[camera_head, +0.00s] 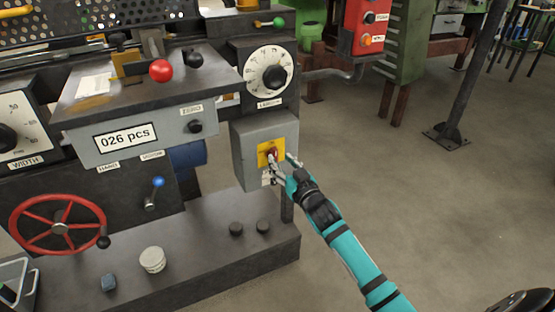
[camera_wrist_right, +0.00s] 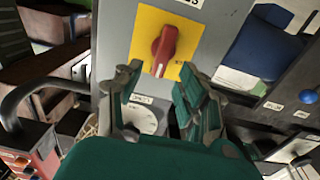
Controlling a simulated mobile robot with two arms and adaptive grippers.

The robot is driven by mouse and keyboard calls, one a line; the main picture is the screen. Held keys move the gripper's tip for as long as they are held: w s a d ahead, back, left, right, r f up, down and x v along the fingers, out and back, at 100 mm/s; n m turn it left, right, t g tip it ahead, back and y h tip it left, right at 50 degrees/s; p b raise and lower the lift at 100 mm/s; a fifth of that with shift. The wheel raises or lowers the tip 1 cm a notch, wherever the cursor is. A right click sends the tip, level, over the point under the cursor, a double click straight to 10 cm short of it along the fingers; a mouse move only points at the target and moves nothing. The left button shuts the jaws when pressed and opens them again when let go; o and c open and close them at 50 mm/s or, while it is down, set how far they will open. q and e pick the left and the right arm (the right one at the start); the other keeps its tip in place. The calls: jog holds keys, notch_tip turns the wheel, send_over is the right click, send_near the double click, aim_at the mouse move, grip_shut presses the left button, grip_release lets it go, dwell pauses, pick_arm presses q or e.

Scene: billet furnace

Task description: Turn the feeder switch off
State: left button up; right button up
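The feeder switch is a red rotary knob (camera_head: 273,154) on a yellow plate (camera_head: 265,147), fixed to the front of a grey box (camera_head: 250,129). In the right wrist view, the red knob (camera_wrist_right: 163,51) stands large on the yellow plate (camera_wrist_right: 185,32). My right gripper (camera_head: 282,163) is at the switch, partly covering it in the head view. In the right wrist view, its two fingers (camera_wrist_right: 160,73) are apart, with the knob showing between and just beyond the tips. I cannot tell whether either finger touches it.
A black dial (camera_head: 273,77) sits above the switch box. A counter panel (camera_head: 140,141) reading "026 pcs", a blue-tipped lever (camera_head: 158,183) and a red handwheel (camera_head: 58,228) are to its left. The machine's dark base (camera_head: 215,255) projects below. Open floor (camera_head: 440,220) lies to the right.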

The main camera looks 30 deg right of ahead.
aim_at(276, 155)
pick_arm(q)
jog(key=shift+v, duration=1.1)
pick_arm(e)
jog(key=shift+w, duration=1.6)
pick_arm(q)
jog(key=shift+w, duration=0.15)
pick_arm(e)
grip_shut()
